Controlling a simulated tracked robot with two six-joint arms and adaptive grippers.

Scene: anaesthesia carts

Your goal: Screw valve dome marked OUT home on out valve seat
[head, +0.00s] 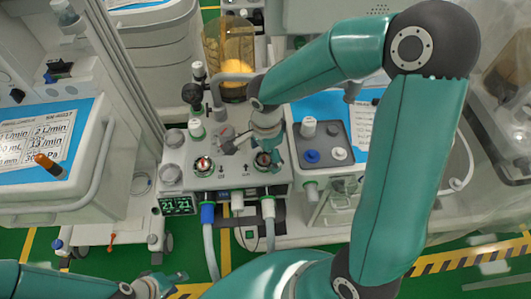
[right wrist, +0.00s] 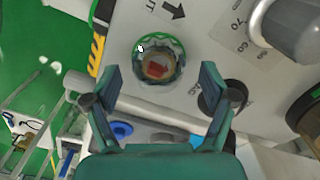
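The right-hand valve seat (head: 264,161) is on the grey valve block, beside an upward arrow. In the right wrist view, a round clear fitting (right wrist: 158,62) with a green rim and a red and tan inside sits there, next to a black arrow and a partly cut-off label. I cannot tell whether this is the dome marked OUT on its seat or how tight it is. My right gripper (right wrist: 160,80) is open, its fingers apart on either side of the fitting; it is over the same seat in the head view (head: 267,150). My left gripper (head: 150,288) is low at the bottom edge; its fingers are unclear.
A second valve (head: 203,166) is to the left on the block. Two clear round pieces (head: 171,174) are at its left edge. A grey tray (head: 326,138) with a blue cap and white pieces is to the right. Hoses (head: 208,235) hang in front. A yellow-filled canister (head: 232,90) stands behind.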

